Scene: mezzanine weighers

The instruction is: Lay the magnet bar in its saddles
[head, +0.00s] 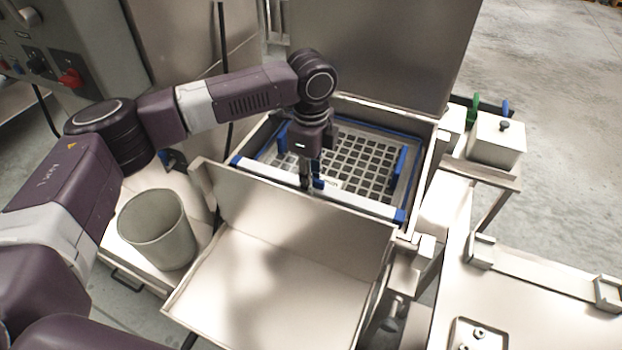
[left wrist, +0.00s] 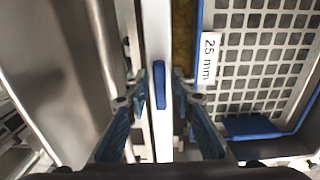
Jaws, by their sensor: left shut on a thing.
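The magnet bar (head: 350,198) is a long pale bar with blue ends, lying across the near side of the open sieve box. My left gripper (head: 308,182) reaches down onto its middle. In the left wrist view, the left gripper (left wrist: 155,88) is shut on the bar's blue grip (left wrist: 160,84), with a finger on each side. The bar (left wrist: 157,35) runs up the picture there. I cannot tell whether it rests on the box or hangs just above it. Two raised end brackets on the right bench, near (head: 481,250) and far right (head: 607,291), look like saddles. My right gripper is out of view.
A sieve grid (head: 365,165) with blue edging lies in the box, under a raised lid (head: 375,50). A sloping metal chute (head: 285,275) is in front. A grey bucket (head: 157,230) stands left. A lidded metal box (head: 496,140) stands right.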

